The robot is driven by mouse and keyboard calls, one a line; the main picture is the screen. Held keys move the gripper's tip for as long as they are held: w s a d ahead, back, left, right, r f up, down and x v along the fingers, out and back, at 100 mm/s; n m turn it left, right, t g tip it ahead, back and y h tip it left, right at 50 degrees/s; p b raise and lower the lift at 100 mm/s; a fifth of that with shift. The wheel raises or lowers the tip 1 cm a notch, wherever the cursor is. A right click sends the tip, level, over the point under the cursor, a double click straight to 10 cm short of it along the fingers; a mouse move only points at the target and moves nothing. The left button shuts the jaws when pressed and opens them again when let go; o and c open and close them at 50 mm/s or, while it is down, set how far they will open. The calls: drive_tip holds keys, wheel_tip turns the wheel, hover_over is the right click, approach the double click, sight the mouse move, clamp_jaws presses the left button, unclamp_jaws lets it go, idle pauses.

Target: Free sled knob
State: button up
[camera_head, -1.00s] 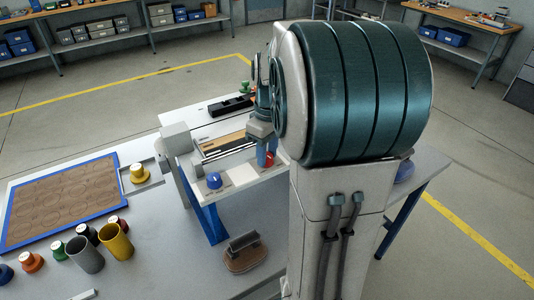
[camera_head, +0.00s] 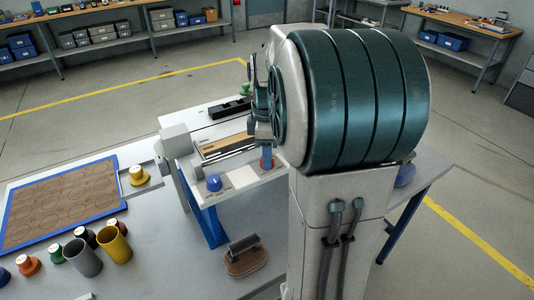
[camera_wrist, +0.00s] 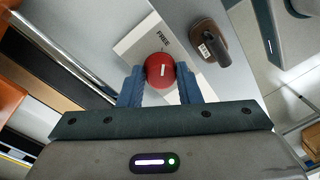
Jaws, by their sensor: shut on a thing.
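A red round knob (camera_wrist: 160,70) with a white line mark sits between the two blue fingers of my gripper (camera_wrist: 160,85) in the wrist view. The fingers are shut on it from both sides. Beside it lies a pale plate (camera_wrist: 147,39) printed "FREE".
A brown block with a dark handle (camera_head: 245,257) stands on the grey table in front of the fixture; it also shows in the wrist view (camera_wrist: 209,42). A blue-framed brown board (camera_head: 62,205), a yellow knob (camera_head: 138,175), and grey and yellow cups (camera_head: 114,243) stand at left.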

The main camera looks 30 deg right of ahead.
drive_tip(key=shift+r, duration=0.1)
idle(0.3)
drive_tip(key=o, duration=1)
drive_tip(key=r, duration=1.3)
drive_tip(key=shift+w+d+r, duration=0.25)
drive_tip(key=shift+w+r, duration=0.1)
drive_tip(key=shift+w, duration=0.05)
